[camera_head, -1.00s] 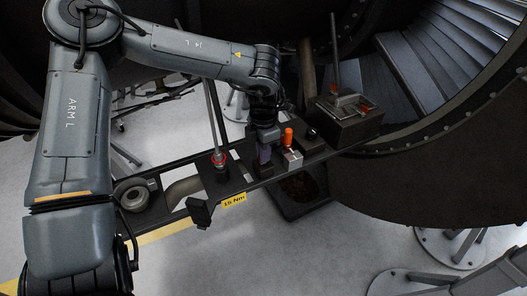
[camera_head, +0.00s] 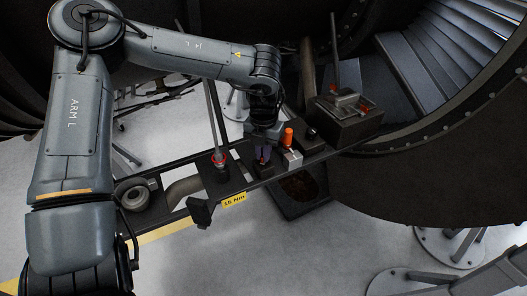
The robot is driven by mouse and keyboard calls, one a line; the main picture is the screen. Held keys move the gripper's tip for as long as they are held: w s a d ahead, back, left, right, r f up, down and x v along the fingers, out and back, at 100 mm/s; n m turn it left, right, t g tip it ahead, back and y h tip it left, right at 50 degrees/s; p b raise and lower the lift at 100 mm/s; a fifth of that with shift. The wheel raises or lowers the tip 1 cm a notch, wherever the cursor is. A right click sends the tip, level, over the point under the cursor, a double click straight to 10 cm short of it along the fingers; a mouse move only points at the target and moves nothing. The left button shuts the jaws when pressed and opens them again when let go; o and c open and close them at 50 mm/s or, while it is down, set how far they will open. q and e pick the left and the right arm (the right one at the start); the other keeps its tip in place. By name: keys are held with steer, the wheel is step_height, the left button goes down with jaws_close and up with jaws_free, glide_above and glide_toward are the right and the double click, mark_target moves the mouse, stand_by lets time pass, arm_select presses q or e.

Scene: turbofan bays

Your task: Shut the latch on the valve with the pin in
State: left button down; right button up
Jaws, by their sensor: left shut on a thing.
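My left gripper (camera_head: 263,150) points down over the narrow dark bench. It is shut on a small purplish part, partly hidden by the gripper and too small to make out. Below it is a dark block (camera_head: 263,171) on the bench. Just right stand an orange cylinder (camera_head: 288,138) and a light grey block (camera_head: 292,159). Further right, a dark box (camera_head: 345,132) carries a grey plate-like fitting (camera_head: 346,103), small orange-red parts and an upright rod. I cannot tell which fitting is the valve, or see its latch or pin clearly. My right gripper is not in view.
A red-ringed fitting (camera_head: 219,158) with a tall thin rod stands left of the gripper. A grey round fitting (camera_head: 136,195) and a curved pipe (camera_head: 184,191) are at the bench's left. A yellow "15 Nm" label (camera_head: 234,200) is on the front edge. Engine casing surrounds the right.

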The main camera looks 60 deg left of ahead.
arm_select(q)
steer(key=n, duration=0.5)
steer(key=shift+n+b, duration=0.3)
steer(key=n, duration=0.3)
steer(key=shift+n, duration=0.7)
steer(key=c, duration=1.2)
jaws_free()
